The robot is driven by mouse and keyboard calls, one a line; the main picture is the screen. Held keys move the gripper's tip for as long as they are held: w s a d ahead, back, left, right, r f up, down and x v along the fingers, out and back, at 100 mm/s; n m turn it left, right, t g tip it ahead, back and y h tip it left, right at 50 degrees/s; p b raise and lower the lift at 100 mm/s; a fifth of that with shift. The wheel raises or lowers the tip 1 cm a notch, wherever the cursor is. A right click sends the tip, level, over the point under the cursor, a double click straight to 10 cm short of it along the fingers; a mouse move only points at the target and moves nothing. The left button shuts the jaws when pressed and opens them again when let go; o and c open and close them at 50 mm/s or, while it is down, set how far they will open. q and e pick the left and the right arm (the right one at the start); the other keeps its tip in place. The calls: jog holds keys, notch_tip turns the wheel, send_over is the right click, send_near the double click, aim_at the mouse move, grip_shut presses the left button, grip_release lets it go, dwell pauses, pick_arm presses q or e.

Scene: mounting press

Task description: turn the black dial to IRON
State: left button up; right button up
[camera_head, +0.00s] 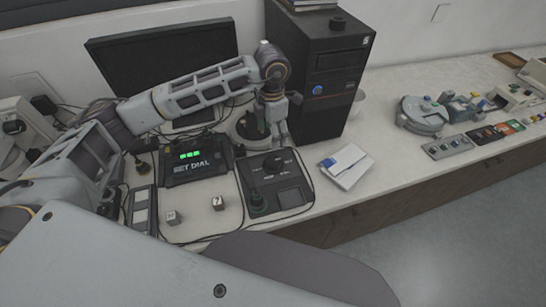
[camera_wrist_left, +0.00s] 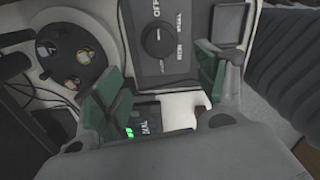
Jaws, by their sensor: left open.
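The black dial (camera_head: 272,164) is a round knob on a dark control box (camera_head: 252,178) on the counter. In the left wrist view the dial (camera_wrist_left: 157,40) sits on its panel, with OFF and other small labels around it. I cannot read IRON or tell which label the dial points to. My left gripper (camera_head: 284,122) is above and behind the box in the head view. In the left wrist view its green-padded fingers (camera_wrist_left: 163,78) are spread wide and empty, with the dial beyond them, apart from both. My right gripper is not in view.
A display unit (camera_head: 196,160) with green lights reads SET DIAL, left of the box. Two small cubes (camera_head: 218,203) lie in front. A black computer tower (camera_head: 320,70) and monitor (camera_head: 160,55) stand behind.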

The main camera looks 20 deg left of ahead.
aim_at(272, 161)
pick_arm(q)
notch_tip(272, 161, down, 12)
jog(key=shift+f+p, duration=0.15)
jog(key=shift+p, duration=0.85)
jog(key=shift+f, duration=0.8)
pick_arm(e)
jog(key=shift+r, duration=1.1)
pick_arm(q)
jog(key=shift+c, duration=0.3)
jog(key=c, duration=1)
